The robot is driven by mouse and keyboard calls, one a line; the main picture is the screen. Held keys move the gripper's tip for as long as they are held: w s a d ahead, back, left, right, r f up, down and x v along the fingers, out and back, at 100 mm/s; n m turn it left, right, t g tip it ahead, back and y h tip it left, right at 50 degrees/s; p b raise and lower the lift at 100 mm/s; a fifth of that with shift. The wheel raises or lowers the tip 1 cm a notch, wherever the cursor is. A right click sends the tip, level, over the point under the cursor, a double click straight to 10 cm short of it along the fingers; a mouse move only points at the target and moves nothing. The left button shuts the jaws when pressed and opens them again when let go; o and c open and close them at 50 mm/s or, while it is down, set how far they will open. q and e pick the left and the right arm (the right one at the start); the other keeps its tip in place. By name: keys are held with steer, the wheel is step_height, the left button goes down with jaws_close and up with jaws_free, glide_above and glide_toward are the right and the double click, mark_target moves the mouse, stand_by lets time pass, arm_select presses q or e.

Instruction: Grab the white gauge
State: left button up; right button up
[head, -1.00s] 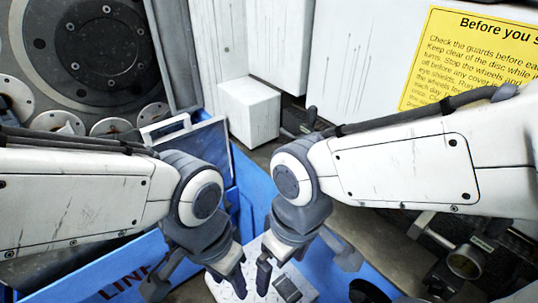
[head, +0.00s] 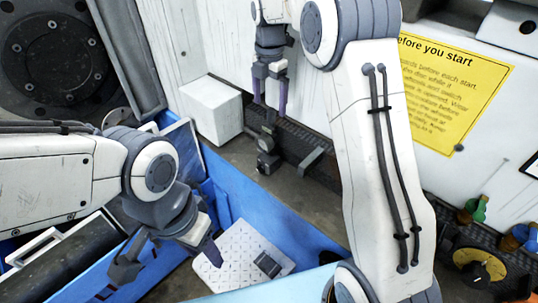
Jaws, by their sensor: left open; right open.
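I cannot clearly make out a white gauge. A small dark upright device (head: 267,160) with a lighter patch stands on the grey bench near the back wall; whether it is the gauge I cannot tell. My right gripper (head: 270,106) points down just above this device, with its fingers apart and nothing between them. My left gripper (head: 168,258) is open and empty over the blue bin, beside a white dotted plate (head: 232,250). A small dark block (head: 267,264) lies on that plate.
The blue bin wall (head: 275,215) runs between the plate and the bench. A white box (head: 212,112) stands left of my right gripper. Coloured knobs (head: 478,208) are at the right.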

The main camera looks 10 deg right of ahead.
mark_target(269, 110)
step_height(269, 110, down, 4)
steer(key=shift+r, duration=0.15)
steer(key=f+p, duration=0.1)
steer(key=f, duration=0.2)
steer(key=f+p, duration=0.1)
steer(key=shift+s+a+f+p, duration=0.1)
steer(key=shift+s+f+p, duration=0.15)
steer(key=shift+f+p, duration=0.1)
steer(key=shift+f, duration=0.45)
jaws_close()
steer(key=shift+w+r, duration=0.15)
